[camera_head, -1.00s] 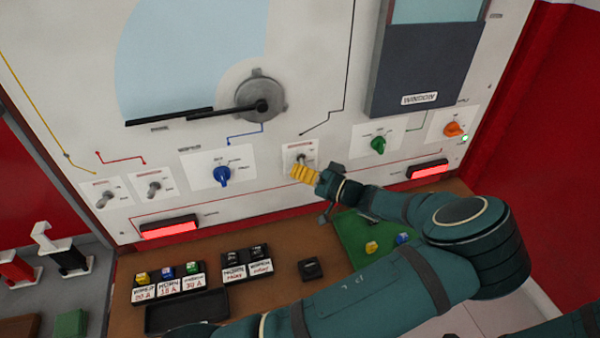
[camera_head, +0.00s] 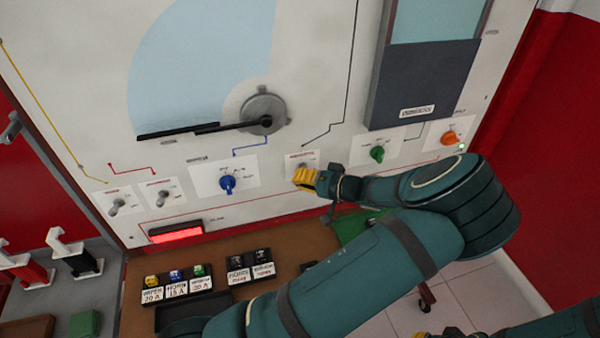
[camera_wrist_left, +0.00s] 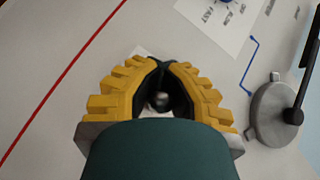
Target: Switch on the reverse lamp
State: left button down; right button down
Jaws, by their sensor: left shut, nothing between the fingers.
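My left gripper (camera_head: 305,181), with yellow ribbed fingers, is shut in front of a small white plate (camera_head: 303,158) low in the middle of the panel. Its fingers cover much of the plate's toggle switch; I cannot tell its position or whether they touch it. In the left wrist view the shut fingers (camera_wrist_left: 160,75) frame a small metal knob tip (camera_wrist_left: 161,99). The plate's red label is too small to read, so I cannot tell which switch is the reverse lamp's. Two more toggles, a left one (camera_head: 118,206) and a right one (camera_head: 162,198), stand at the panel's left. My right gripper is out of view.
A blue rotary knob (camera_head: 227,184), a green knob (camera_head: 377,153) and an orange knob (camera_head: 449,138) flank the plate. A red lit bar (camera_head: 176,232) is below. A wiper arm (camera_head: 215,127) lies above. Fuses (camera_head: 174,276) and relays (camera_head: 250,262) sit on the brown shelf.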

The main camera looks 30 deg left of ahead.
pick_arm(q)
jog(key=shift+w+d+r+m+g+h+p, duration=0.1)
jog(key=shift+r+m+g+h+p, duration=0.1)
jog(key=shift+r+m+h+p, duration=0.4)
jog(key=shift+w+d+r+m+g+h+p, duration=0.1)
jog(key=shift+m+g+h+p, duration=0.2)
jog(key=shift+h+p, duration=0.6)
jog(key=shift+w+r+m+g+h+p, duration=0.1)
jog(key=shift+r+m+h+p, duration=0.35)
jog(key=shift+p, duration=0.55)
jog(key=shift+f, duration=0.1)
jog(key=c, duration=0.9)
grip_release()
jog(key=shift+d, duration=0.15)
jog(key=v, duration=1.1)
jog(key=shift+d+r, duration=0.25)
jog(key=shift+r, duration=0.05)
jog(key=shift+w, duration=0.1)
